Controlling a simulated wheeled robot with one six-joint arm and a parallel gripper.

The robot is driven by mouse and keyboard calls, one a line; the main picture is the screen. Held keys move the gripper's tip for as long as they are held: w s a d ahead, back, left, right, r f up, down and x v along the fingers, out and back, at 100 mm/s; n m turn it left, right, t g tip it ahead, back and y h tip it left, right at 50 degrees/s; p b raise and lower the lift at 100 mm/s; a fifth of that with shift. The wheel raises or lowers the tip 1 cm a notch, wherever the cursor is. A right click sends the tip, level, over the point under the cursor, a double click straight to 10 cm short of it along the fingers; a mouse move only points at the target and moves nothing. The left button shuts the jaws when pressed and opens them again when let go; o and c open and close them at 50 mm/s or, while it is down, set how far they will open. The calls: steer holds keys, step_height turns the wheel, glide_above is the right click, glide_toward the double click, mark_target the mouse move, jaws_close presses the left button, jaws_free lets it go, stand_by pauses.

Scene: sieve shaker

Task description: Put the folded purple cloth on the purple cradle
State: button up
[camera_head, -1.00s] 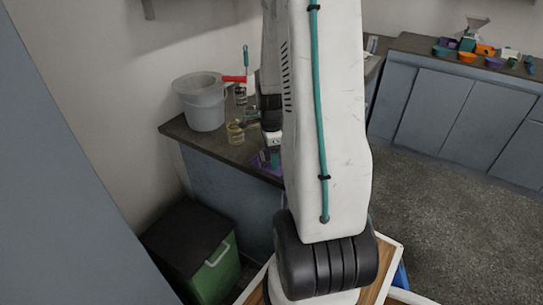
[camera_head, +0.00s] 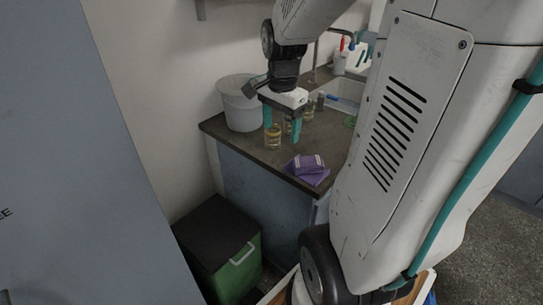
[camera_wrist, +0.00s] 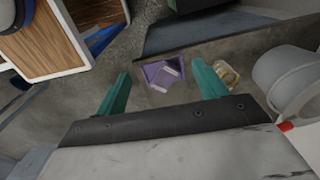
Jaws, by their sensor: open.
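The folded purple cloth (camera_head: 305,162), with pale bands on it, is at the front corner of the dark counter. It appears to rest on the purple cradle (camera_head: 319,180), whose edge shows at its front right; I cannot tell how squarely it sits. In the wrist view the cloth (camera_wrist: 167,73) and the cradle (camera_wrist: 151,71) overlap, between the two fingers in the picture. My gripper (camera_head: 281,127) is open and empty, with teal fingers pointing down. It is above the counter, apart from the cloth, up and to its left in the head view.
A jar of yellowish liquid (camera_head: 272,138) stands on the counter close below my gripper. A white bucket (camera_head: 240,108) stands behind it at the left. A sink (camera_head: 346,92) is at the back right.

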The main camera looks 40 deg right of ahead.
steer(key=s+a+r+n, duration=0.3)
steer(key=s+a+n, duration=0.3)
steer(key=a+n, duration=0.2)
steer(key=s+a+r+n, duration=0.3)
steer(key=s+a+n, duration=0.3)
steer(key=a+n, duration=0.3)
steer(key=shift+s+a+n+t, duration=0.25)
steer(key=shift+s+n+t, duration=0.05)
steer(key=shift+s+t, duration=0.1)
steer(key=shift+r, duration=0.1)
